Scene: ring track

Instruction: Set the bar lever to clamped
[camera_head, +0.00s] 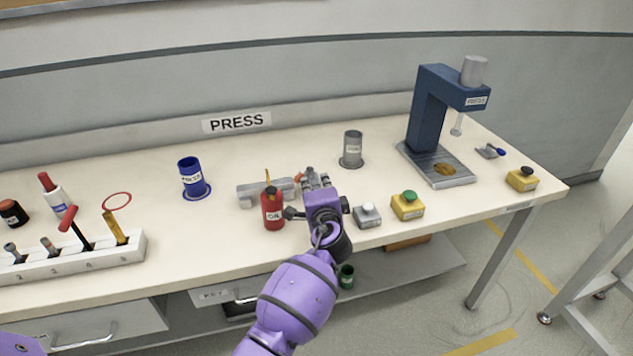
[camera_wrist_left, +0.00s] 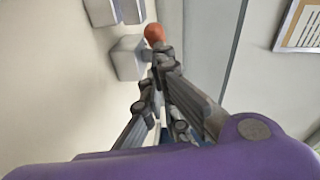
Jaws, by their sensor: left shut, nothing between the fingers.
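A grey clamp fixture (camera_head: 258,192) lies on the white bench, behind the red oil can, which hides part of it. An orange-red knob (camera_head: 298,177), apparently the bar lever's end, shows at its right end. My left gripper (camera_head: 316,176) is shut and empty, just right of the knob. In the left wrist view the orange knob (camera_wrist_left: 154,33) is just beyond the fingertips (camera_wrist_left: 161,55), with grey blocks (camera_wrist_left: 129,57) to its left. I cannot tell whether the fingers touch the knob. Most of the lever bar is hidden. My right gripper is not in view.
The red oil can (camera_head: 272,208) stands close to my left gripper. A grey button box (camera_head: 367,214) and a yellow one with a green button (camera_head: 408,206) are to its right. A grey cup (camera_head: 352,148) stands behind, and a blue press (camera_head: 428,115) farther right.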

